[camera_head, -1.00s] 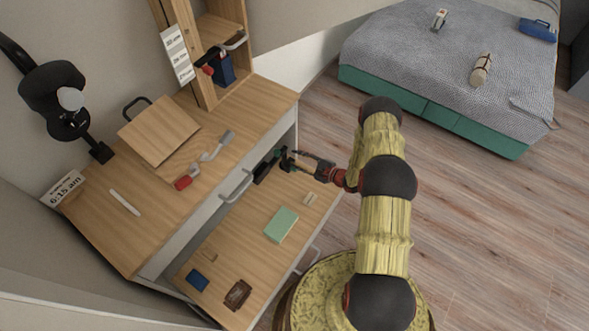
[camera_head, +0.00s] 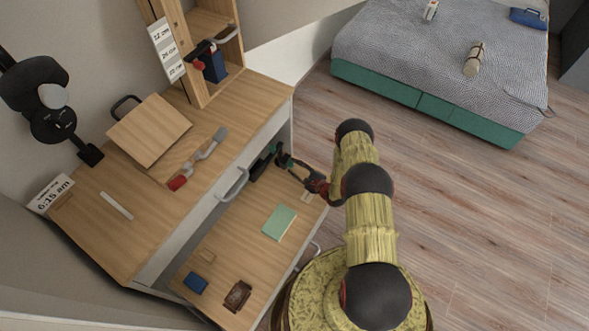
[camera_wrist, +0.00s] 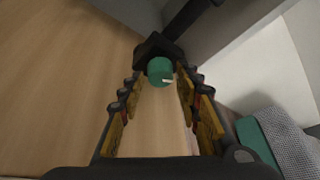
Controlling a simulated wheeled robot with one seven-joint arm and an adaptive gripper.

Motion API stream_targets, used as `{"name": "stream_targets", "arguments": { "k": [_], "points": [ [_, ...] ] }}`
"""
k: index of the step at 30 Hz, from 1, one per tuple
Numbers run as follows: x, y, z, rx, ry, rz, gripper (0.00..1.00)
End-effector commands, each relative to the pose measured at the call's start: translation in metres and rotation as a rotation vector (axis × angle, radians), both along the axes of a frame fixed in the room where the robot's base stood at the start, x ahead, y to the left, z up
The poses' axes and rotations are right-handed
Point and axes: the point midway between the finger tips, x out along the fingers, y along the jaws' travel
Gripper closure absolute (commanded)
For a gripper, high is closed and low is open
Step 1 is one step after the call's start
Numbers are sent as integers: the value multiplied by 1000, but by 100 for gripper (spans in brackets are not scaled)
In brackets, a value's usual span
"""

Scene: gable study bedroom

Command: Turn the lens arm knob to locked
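A short green round knob (camera_wrist: 160,70) with a pale mark on its face sits on a dark mount in the wrist view. It shows small in the head view (camera_head: 278,148), at the far end of a black arm-like piece (camera_head: 261,166) beside the open drawer. My gripper (camera_wrist: 160,84) is open, with one yellow-padded finger on each side of the knob's line. Gaps show between the knob and both fingers. I cannot tell how deep the knob lies between the tips. In the head view my gripper (camera_head: 287,160) is close by the knob. No locked marking is readable.
The open drawer (camera_head: 225,270) holds a green book (camera_head: 279,222), a blue item (camera_head: 195,282) and a brown item (camera_head: 238,295). A grey handle (camera_head: 235,184) sticks out from the desk front.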

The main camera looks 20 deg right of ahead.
Motion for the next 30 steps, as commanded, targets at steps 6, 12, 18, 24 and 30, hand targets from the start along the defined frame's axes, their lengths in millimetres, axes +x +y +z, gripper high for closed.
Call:
{"name": "stream_targets", "arguments": {
  "k": [6,12,18,24,30],
  "points": [
    [6,2,-2,1,0,-2,66],
    [6,2,-1,1,1,-1,69],
    [6,2,-1,1,1,-1,80],
    [6,2,-1,1,1,-1,91],
    [6,2,-2,1,2,0,99]
  ]
}}
